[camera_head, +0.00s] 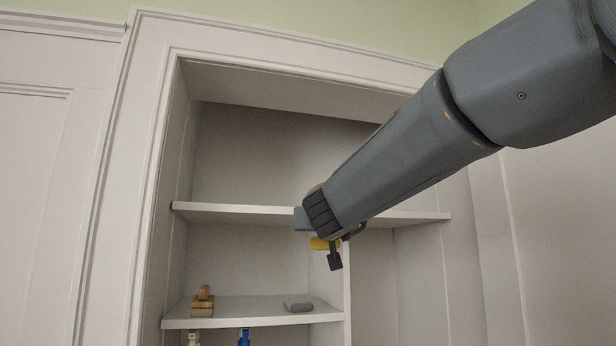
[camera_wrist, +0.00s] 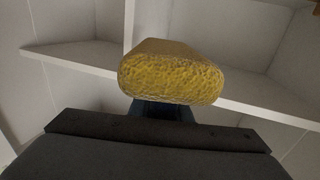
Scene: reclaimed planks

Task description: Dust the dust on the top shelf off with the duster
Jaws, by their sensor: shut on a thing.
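The duster's yellow, rough-textured head (camera_wrist: 170,78) fills the middle of the wrist view, with a dark stem below it. In the head view only a small yellow part (camera_head: 319,243) shows beside my gripper (camera_head: 336,250). My gripper is shut on the duster, whose grip is mostly hidden. The top shelf (camera_head: 238,211) is a white board across the alcove. In the head view my gripper appears around and just below its front edge, right of middle; the gap cannot be told. The shelf's upper face is seen almost edge-on, and I cannot make out dust on it.
A lower shelf (camera_head: 245,315) holds stacked wooden pieces (camera_head: 203,302) and a grey rounded object (camera_head: 298,304). A blue item (camera_head: 243,338) and a pale item (camera_head: 193,339) show beneath it. An upright divider (camera_head: 347,285) and the alcove's side walls bound the space. The space above the top shelf looks empty.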

